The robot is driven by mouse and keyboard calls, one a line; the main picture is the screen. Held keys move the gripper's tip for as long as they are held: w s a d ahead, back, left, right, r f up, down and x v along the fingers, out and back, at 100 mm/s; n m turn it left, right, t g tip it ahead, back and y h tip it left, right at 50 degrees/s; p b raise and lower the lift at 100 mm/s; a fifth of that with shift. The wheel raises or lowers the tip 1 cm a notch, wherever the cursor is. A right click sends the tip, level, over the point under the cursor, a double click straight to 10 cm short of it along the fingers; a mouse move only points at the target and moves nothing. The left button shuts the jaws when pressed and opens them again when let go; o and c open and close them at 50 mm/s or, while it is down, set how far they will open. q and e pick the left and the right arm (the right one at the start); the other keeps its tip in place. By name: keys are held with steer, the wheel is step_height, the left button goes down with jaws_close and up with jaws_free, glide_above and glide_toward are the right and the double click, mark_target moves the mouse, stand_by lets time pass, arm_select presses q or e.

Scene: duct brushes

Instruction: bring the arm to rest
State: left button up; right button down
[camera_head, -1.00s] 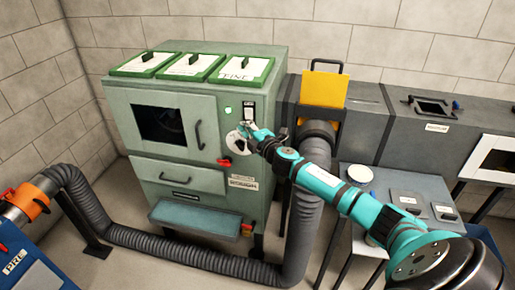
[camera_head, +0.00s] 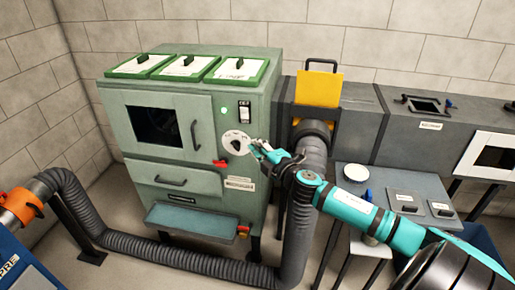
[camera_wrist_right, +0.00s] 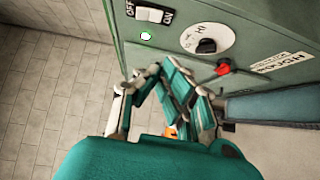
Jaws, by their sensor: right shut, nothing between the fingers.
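My right arm is teal and black and reaches in from the lower right in the head view. Its gripper (camera_head: 258,149) is shut and empty, just right of the round white dial (camera_head: 235,142) on the green machine (camera_head: 170,185). In the right wrist view the gripper (camera_wrist_right: 160,80) is in front of the machine's panel. The dial (camera_wrist_right: 207,43) with its black knob shows clear of the fingers there. Whether the fingertips touch the machine is hard to tell, but a gap seems to show. My left gripper is not in view.
A green light (camera_head: 224,110) glows beside the ON/OFF switch (camera_head: 244,111). A red knob (camera_head: 220,163) sits below the dial. A grey hose (camera_head: 180,256) runs along the floor and up beside my arm. A grey side table (camera_head: 380,185) with a white disc stands under the arm.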

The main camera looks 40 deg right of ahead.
steer(key=shift+a, duration=0.1)
stand_by(0.5)
